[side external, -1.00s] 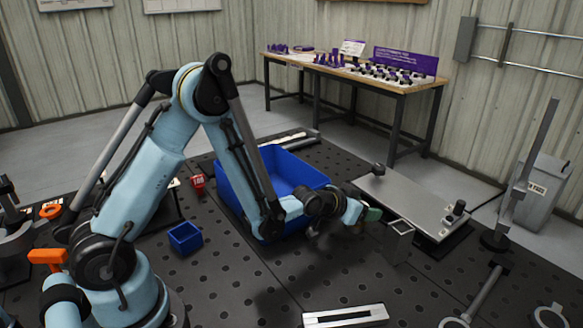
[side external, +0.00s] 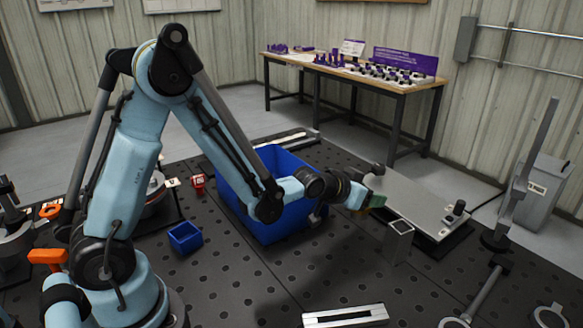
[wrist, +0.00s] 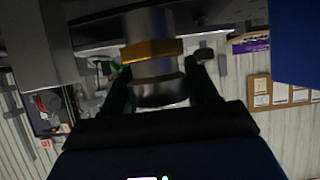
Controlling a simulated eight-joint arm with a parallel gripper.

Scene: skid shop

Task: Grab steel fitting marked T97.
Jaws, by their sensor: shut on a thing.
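A steel fitting (wrist: 153,72) with a brass-coloured hex band sits between the dark fingers of my gripper (wrist: 160,88) in the wrist view. The fingers are shut on its sides. No T97 mark can be read on it. In the side view my gripper (side external: 372,201) is at the right of the blue bin, above the table and near the left edge of the flat steel plate. The fitting is too small and covered there to make out clearly.
A large blue bin (side external: 238,205) stands behind my forearm, and a small blue bin (side external: 185,238) is left of it. A steel plate (side external: 425,205) and a hollow square steel block (side external: 398,245) are close to my gripper.

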